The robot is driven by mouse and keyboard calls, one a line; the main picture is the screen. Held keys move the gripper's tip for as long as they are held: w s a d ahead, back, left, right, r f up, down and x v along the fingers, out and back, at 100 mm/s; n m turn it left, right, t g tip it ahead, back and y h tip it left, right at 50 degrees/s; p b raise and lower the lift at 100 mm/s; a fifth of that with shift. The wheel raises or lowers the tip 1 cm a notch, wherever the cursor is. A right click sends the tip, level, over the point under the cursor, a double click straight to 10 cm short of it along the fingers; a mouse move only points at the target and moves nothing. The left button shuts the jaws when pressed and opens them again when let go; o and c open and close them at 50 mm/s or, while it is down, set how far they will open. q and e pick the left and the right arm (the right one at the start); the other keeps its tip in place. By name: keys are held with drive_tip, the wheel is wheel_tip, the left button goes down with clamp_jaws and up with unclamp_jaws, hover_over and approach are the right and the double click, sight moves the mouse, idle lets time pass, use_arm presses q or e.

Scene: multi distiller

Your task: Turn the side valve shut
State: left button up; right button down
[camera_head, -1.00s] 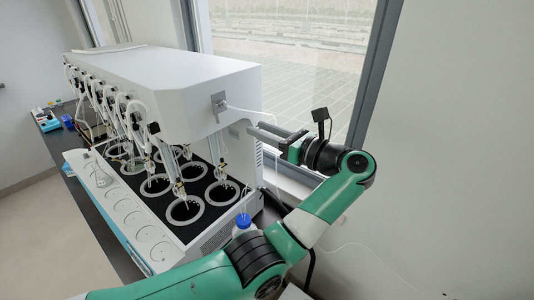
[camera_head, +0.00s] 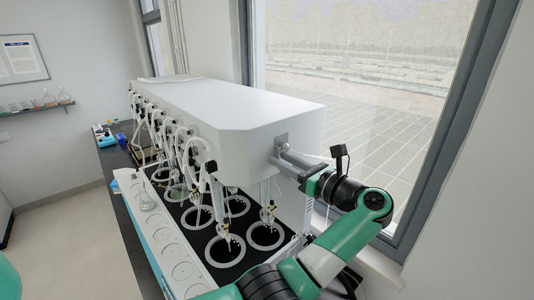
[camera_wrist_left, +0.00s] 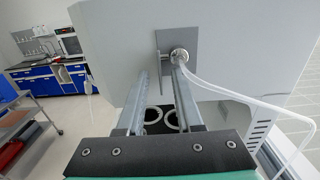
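The side valve is a small grey metal plate (camera_head: 281,141) with a fitting on the end face of the white distiller (camera_head: 225,105). In the left wrist view the valve's plate (camera_wrist_left: 163,40) carries a thin lever (camera_wrist_left: 164,62) and a round metal fitting (camera_wrist_left: 180,56) with white tubing. My left gripper (camera_head: 282,158) points at the valve from the right, its tips close to the plate. In the left wrist view the left gripper's (camera_wrist_left: 160,75) fingers are apart, with the lever in the gap between their tips. I cannot tell whether they touch it. My right gripper is out of view.
Glass flask holders and tubing (camera_head: 265,235) stand on the distiller's black deck in front. A window (camera_head: 350,90) with a dark frame and sill is close behind the arm. White tubing (camera_wrist_left: 235,93) runs past the right finger.

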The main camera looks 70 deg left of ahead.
use_arm(q)
clamp_jaws()
drive_tip(key=shift+f, duration=0.1)
idle(1.4)
